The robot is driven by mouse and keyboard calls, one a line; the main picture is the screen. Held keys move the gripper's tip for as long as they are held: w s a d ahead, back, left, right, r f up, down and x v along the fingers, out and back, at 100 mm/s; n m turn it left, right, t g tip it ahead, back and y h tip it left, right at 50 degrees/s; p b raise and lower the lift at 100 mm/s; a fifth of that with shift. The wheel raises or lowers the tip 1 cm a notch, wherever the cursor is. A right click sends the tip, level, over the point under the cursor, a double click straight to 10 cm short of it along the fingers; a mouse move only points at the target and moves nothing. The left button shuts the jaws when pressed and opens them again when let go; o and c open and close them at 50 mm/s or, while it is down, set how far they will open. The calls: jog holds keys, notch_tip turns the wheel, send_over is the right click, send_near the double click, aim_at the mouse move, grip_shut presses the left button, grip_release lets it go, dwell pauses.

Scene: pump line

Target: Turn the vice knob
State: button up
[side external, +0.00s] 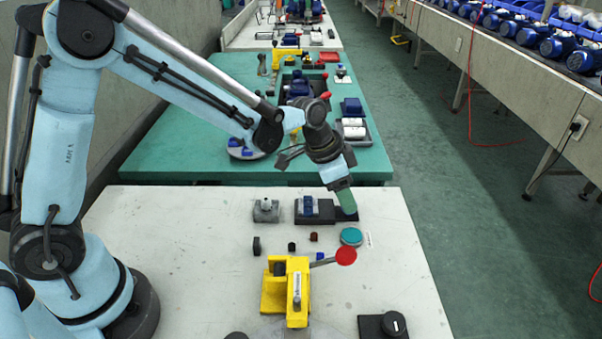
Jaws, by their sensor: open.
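A yellow vice (287,286) stands on the white table in the side external view. A grey lever runs from it to the right and ends in a round red knob (346,256). My gripper (346,206) is behind and above the red knob, apart from it, over the right end of a dark fixture. It points down and is open; its green fingers overlap in this view, so the gap between them is hard to see. Nothing shows between them.
A teal disc (351,237) lies between my gripper and the red knob. The dark fixture (318,212) holds a blue part. A grey block (265,210) and several small blocks lie to the left. A black dial on a plate (383,325) is at front right. The table's left part is clear.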

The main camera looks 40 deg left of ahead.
jog(key=v, duration=0.9)
jog(key=shift+a+r, duration=0.15)
jog(key=shift+r, duration=0.1)
jog(key=shift+s, duration=0.1)
